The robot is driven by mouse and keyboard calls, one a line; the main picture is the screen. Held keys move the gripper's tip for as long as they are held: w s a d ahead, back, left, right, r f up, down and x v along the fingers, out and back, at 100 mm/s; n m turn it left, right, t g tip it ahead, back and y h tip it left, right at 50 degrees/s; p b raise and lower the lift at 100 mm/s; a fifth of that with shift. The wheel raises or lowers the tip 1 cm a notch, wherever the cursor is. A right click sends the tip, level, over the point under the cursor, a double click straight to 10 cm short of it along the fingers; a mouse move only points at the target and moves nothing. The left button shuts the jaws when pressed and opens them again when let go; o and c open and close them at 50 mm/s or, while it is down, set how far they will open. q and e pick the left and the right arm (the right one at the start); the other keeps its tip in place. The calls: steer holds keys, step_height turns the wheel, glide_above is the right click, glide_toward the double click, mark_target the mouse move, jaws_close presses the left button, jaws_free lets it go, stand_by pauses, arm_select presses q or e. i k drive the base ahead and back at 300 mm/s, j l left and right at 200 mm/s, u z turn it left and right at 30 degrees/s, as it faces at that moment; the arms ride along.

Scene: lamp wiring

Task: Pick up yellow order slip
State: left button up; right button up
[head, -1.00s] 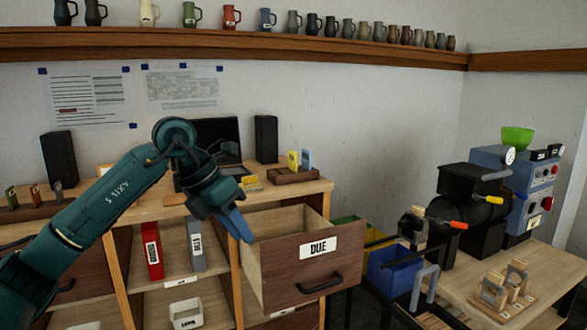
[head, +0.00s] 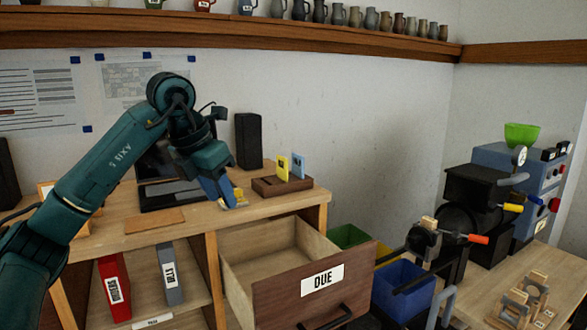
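A yellow slip (head: 282,168) stands upright in a dark wooden holder (head: 284,188) on the desk, beside a blue slip (head: 298,167). A small yellow item (head: 240,194) lies on the desktop left of the holder; it is partly hidden by my gripper, and I cannot tell if it is a slip. My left gripper (head: 222,201) points down at the desktop, its blue fingers right beside this small yellow item. I cannot tell whether they touch it or how far apart the fingers are. My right gripper is out of view.
An open drawer marked DUE (head: 322,280) juts out below the desktop (head: 255,218). A laptop (head: 170,192) and a black speaker (head: 249,141) stand behind my gripper. Blue and green bins (head: 402,288) and a machine bench (head: 500,318) are at the right.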

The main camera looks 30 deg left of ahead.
mark_target(282, 163)
steer(key=i+j+z, duration=0.15)
steer(key=j, duration=0.3)
steer(key=i+j+z, duration=0.15)
steer(key=j, duration=0.3)
steer(key=i+j+z, duration=0.15)
steer(key=j, duration=0.35)
steer(key=i+j+z, duration=0.15)
steer(key=j, duration=0.3)
steer(key=i+j+z, duration=0.15)
steer(key=j, duration=0.35)
steer(key=k, duration=0.05)
